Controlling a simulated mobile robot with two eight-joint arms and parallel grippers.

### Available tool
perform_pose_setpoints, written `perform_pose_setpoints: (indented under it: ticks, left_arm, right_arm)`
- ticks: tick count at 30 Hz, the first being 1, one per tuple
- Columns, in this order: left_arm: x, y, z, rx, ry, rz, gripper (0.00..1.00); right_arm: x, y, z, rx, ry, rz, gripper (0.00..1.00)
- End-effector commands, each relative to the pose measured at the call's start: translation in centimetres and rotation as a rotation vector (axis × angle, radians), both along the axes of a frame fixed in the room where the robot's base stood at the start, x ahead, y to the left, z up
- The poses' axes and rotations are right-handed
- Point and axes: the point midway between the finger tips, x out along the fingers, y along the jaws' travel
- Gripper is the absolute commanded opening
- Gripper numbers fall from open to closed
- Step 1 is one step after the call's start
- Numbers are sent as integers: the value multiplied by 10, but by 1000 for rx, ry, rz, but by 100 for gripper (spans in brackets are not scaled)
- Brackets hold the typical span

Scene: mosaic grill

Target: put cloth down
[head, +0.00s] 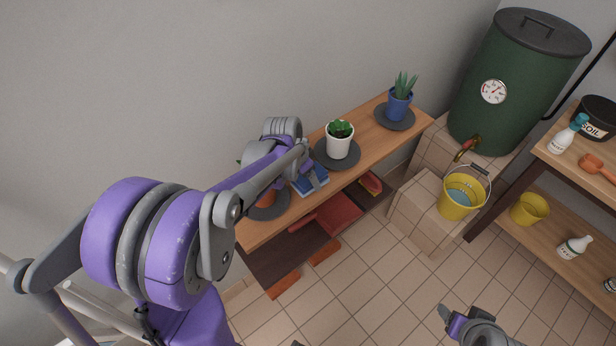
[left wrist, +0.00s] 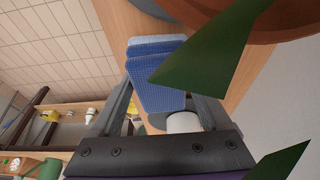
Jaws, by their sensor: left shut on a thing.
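A folded blue cloth (head: 312,181) is over the wooden shelf top, between the plant at the left and the white-potted plant. My left gripper (head: 300,168) reaches in from the left and is shut on the cloth. In the left wrist view the cloth (left wrist: 157,82) lies between the two fingers, its layered edge sticking out past the tips. I cannot tell whether the cloth touches the shelf top. My right gripper (head: 450,318) is at the bottom right over the floor, apart from everything; its opening is not clear.
The shelf top (head: 290,212) holds a white pot (head: 339,143) and a blue pot (head: 398,104) on dark saucers. Green leaves pass close to the left wrist camera. A yellow bucket (head: 455,205) stands under the green barrel's tap (head: 467,149). Floor in front is clear.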

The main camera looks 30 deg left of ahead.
Motion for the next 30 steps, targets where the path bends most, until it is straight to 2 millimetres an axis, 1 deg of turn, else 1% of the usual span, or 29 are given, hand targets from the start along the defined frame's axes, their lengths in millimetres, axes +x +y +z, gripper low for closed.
perform_pose_setpoints:
  ticks: [2,9,12,13,15,16,24,27,30]
  left_arm:
    - [0,0,-5,0,0,0,36]
    - [0,0,-5,0,0,0,36]
    - [0,0,-9,0,0,0,36]
    - [0,0,-8,0,0,0,84]
    - [0,0,-8,0,0,0,97]
    - [0,0,-7,0,0,0,100]
    - [0,0,-5,0,-1,0,100]
    - [-2,1,3,0,-1,0,100]
    - [-7,3,20,0,-1,1,100]
  right_arm:
    - [0,0,0,0,0,0,65]
    - [0,0,0,0,0,0,65]
    - [-1,0,-3,0,2,0,65]
    - [-1,0,-3,0,2,0,65]
    - [-1,0,-2,0,2,0,65]
    - [-1,0,-2,0,2,0,65]
    - [0,0,0,0,0,0,65]
    - [1,0,2,0,-1,0,65]
    - [2,0,4,0,-3,0,65]
